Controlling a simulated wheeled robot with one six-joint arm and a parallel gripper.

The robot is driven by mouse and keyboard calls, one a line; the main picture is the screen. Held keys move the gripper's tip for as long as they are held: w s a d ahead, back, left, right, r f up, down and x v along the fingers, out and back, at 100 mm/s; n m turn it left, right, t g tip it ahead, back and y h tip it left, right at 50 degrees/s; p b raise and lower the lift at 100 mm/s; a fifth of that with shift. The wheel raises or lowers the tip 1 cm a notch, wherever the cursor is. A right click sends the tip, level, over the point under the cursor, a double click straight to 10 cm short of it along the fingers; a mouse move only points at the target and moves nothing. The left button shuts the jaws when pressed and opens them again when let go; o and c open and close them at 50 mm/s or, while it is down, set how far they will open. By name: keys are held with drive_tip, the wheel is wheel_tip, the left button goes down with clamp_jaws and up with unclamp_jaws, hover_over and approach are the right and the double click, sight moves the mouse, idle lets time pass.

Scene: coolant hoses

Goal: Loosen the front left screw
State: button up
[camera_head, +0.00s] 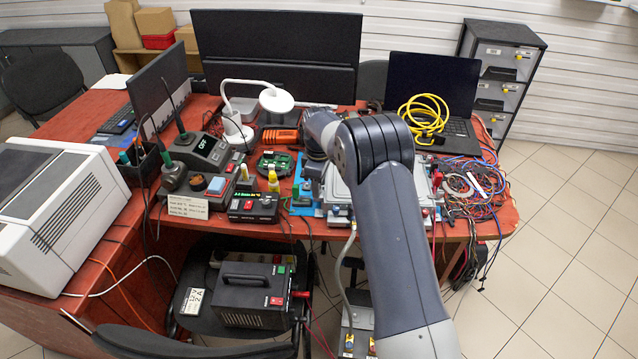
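A grey metal unit (338,190) stands on a blue base plate (303,206) near the front of the red desk, right of centre. My arm crosses in front of it and covers much of it. The front left screw cannot be made out at this size. My wrist hangs over the back left of the unit. My gripper is hidden by my wrist and arm links, so its fingers do not show. An orange and black tool (280,134) lies left of my wrist; whether it touches my gripper cannot be seen.
Left of the unit are a green circuit board (276,162), a black power supply (252,207) and a soldering station (200,150). A white lamp (236,128) stands behind. Tangled cables (470,190) and a laptop (432,88) are on the right. A chair with a black box (243,296) blocks the front left.

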wheel_tip(320, 180, up, 11)
drive_tip(key=shift+b, duration=0.3)
drive_tip(key=shift+f, duration=0.25)
wheel_tip(320, 180, down, 11)
drive_tip(key=shift+r+p, duration=0.1)
drive_tip(key=shift+p, duration=0.25)
drive_tip(key=shift+r, duration=0.1)
idle(0.4)
